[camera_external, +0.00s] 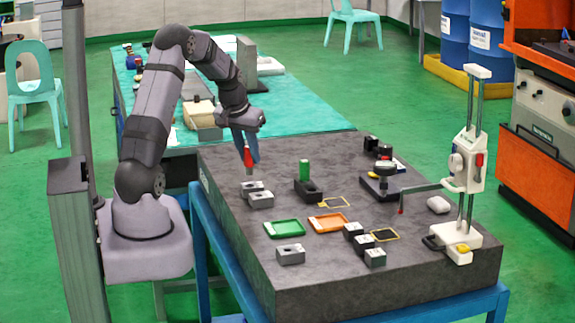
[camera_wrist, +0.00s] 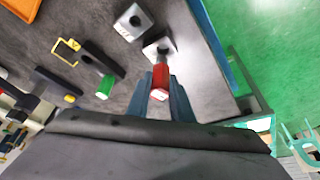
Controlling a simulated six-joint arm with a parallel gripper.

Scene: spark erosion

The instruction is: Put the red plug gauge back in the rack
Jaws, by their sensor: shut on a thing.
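My gripper (camera_external: 246,143) points down at the far left of the dark surface plate, its blue-grey fingers shut on the red plug gauge (camera_external: 248,158). In the wrist view the red gauge (camera_wrist: 160,78) sits between my fingertips (camera_wrist: 160,90), roughly upright. Its lower end is over or in the hole of a grey block (camera_wrist: 160,48); I cannot tell which. That block (camera_external: 251,186) also shows in the external view. The black rack (camera_external: 312,193) stands to the right, with the green plug gauge (camera_external: 304,169) upright in it. The rack's other end is visible beside the green gauge.
A second grey holed block (camera_external: 261,201) stands close by. Green (camera_external: 284,228) and orange (camera_external: 328,222) trays, a yellow outline (camera_external: 335,202), several small blocks and a height gauge (camera_external: 466,180) occupy the plate. The plate between the blocks and the rack is clear.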

